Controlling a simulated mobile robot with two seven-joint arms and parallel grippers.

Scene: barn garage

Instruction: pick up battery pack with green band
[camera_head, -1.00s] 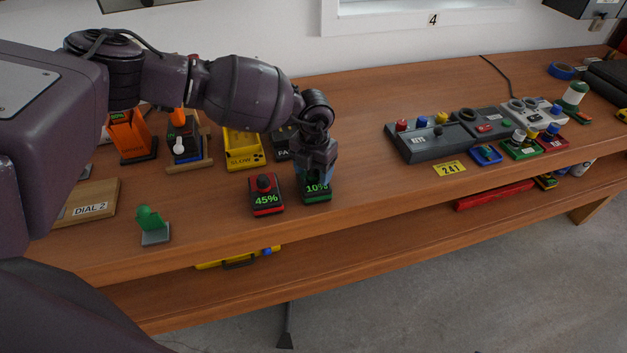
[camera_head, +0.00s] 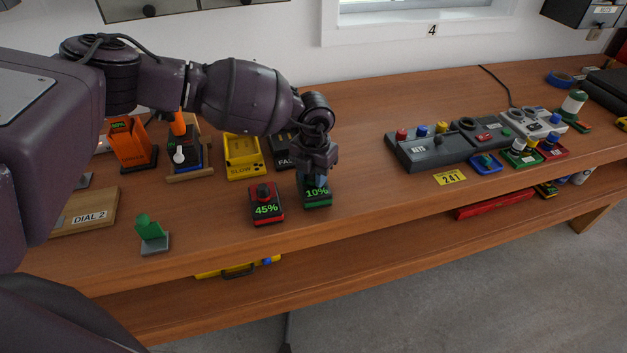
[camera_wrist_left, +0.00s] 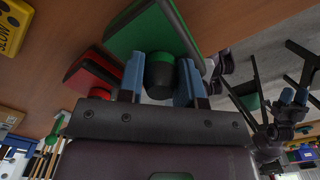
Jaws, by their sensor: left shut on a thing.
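The battery pack with the green band (camera_head: 317,200) is a dark block reading 10%, toward the front of the workbench. My left gripper (camera_head: 317,176) is above it, pointing down. In the left wrist view, its two blue fingers (camera_wrist_left: 160,78) are shut on the pack's green-topped dark knob, one finger on each side. The pack's green body (camera_wrist_left: 140,30) shows beyond the fingers. It seems at most slightly off the bench; any gap is hard to see. In the left wrist view, my right gripper (camera_wrist_left: 294,97) appears small and distant; its jaw state is unclear.
A red-banded pack reading 45% (camera_head: 266,209) stands close on the left. A yellow SLOW holder (camera_head: 243,158) and a dark holder (camera_head: 284,153) are behind. A green piece on a grey base (camera_head: 150,235) is at front left. Bench space to the right is clear until the grey control panel (camera_head: 430,150).

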